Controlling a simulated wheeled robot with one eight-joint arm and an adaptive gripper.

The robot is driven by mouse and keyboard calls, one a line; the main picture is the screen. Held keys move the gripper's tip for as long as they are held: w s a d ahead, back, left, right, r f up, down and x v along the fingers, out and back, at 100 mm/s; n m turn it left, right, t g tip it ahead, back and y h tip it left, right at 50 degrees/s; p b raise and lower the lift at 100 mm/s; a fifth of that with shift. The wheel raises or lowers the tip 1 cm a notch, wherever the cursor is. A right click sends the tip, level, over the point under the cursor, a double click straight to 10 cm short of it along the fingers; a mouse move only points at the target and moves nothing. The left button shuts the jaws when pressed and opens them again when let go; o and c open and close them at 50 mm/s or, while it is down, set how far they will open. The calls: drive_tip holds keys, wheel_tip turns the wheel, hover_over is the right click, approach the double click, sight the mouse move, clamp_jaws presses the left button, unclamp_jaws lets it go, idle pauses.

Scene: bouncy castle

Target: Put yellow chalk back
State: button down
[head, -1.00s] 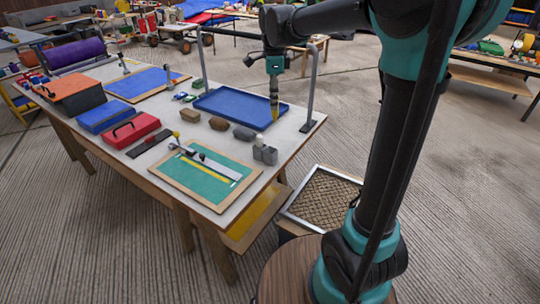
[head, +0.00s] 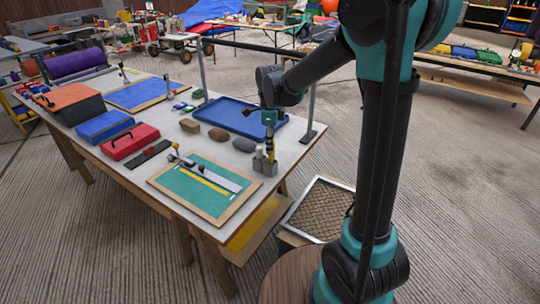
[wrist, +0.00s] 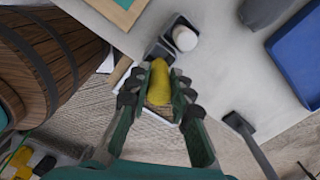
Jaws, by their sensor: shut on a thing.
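The yellow chalk (wrist: 159,84) is a stubby yellow stick between my fingertips in the wrist view. My gripper (wrist: 158,92) is shut on it. In the wrist view the holder (wrist: 152,51) shows dark square cups just beyond the chalk. One cup holds a white chalk (wrist: 184,38); the cup nearer the yellow chalk looks empty. I cannot tell whether the yellow chalk's lower end touches the holder.
A green board (head: 200,186) with a wooden frame lies left of the holder. A blue tray (head: 236,112), grey and brown stones (head: 244,145) and a metal post (head: 310,110) stand behind it. A mesh-topped box (head: 322,208) is beyond the table's right edge.

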sight(270, 158)
drive_tip(key=shift+f, duration=2.25)
drive_tip(key=c, duration=1.3)
unclamp_jaws()
drive_tip(key=shift+f, duration=0.15)
drive_tip(key=shift+c, duration=0.2)
wheel_tip(270, 158, up, 12)
drive_tip(key=shift+r, duration=0.1)
drive_tip(key=s+d+f+n+t, duration=0.2)
drive_tip(key=s+d+f+n, duration=0.5)
drive_tip(key=s+d+n, duration=0.2)
drive_tip(key=s+d+f+n+t, duration=0.2)
drive_tip(key=s+d+f+n, duration=0.5)
drive_tip(key=s+d+n, duration=0.2)
drive_tip(key=shift+s+f+n, duration=0.15)
drive_tip(key=shift+s+n, duration=0.55)
drive_tip(key=shift+s, duration=0.15)
drive_tip(key=shift+d, duration=0.1)
